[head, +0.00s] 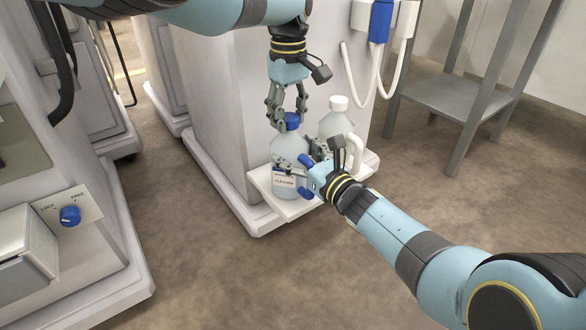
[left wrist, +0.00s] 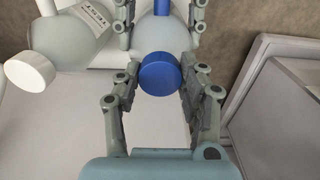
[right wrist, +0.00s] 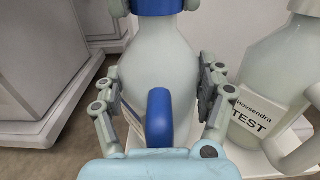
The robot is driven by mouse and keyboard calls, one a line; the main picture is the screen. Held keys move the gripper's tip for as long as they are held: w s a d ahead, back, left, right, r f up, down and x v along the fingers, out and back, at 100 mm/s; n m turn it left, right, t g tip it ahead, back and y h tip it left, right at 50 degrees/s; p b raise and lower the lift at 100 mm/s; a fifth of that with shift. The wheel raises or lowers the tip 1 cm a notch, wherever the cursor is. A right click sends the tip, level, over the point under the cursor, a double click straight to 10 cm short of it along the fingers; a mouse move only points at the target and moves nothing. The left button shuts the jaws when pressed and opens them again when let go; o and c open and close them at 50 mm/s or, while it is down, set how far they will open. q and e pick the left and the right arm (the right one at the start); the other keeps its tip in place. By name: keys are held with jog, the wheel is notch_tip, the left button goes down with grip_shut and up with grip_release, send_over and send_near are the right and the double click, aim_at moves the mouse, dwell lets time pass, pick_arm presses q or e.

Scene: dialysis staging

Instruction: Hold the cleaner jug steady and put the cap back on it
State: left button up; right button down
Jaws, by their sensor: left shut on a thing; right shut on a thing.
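The cleaner jug (head: 287,152) is pale and translucent, with a blue handle (right wrist: 158,117) and a front label reading CLEANER. It stands upright on a small white shelf. My right gripper (head: 302,163) is shut around the jug's body, one finger on each side in the right wrist view (right wrist: 160,88). The blue cap (head: 292,120) is at the top of the jug's neck; it also shows in the left wrist view (left wrist: 158,74). My left gripper (head: 288,114) points down from above and is shut on the cap. I cannot tell whether the cap is threaded on.
A second pale jug (head: 337,122) with a white cap stands close on the right; its label reads TEST in the right wrist view (right wrist: 262,112). The white shelf (head: 290,209) juts from a machine (head: 222,95). A grey metal stand (head: 455,98) is at the right.

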pick_arm(q)
jog(key=m, duration=0.7)
jog(key=shift+a, duration=0.1)
jog(key=m, duration=0.6)
jog(key=o, duration=1.3)
jog(key=shift+r, duration=2.25)
jog(key=shift+c, duration=0.4)
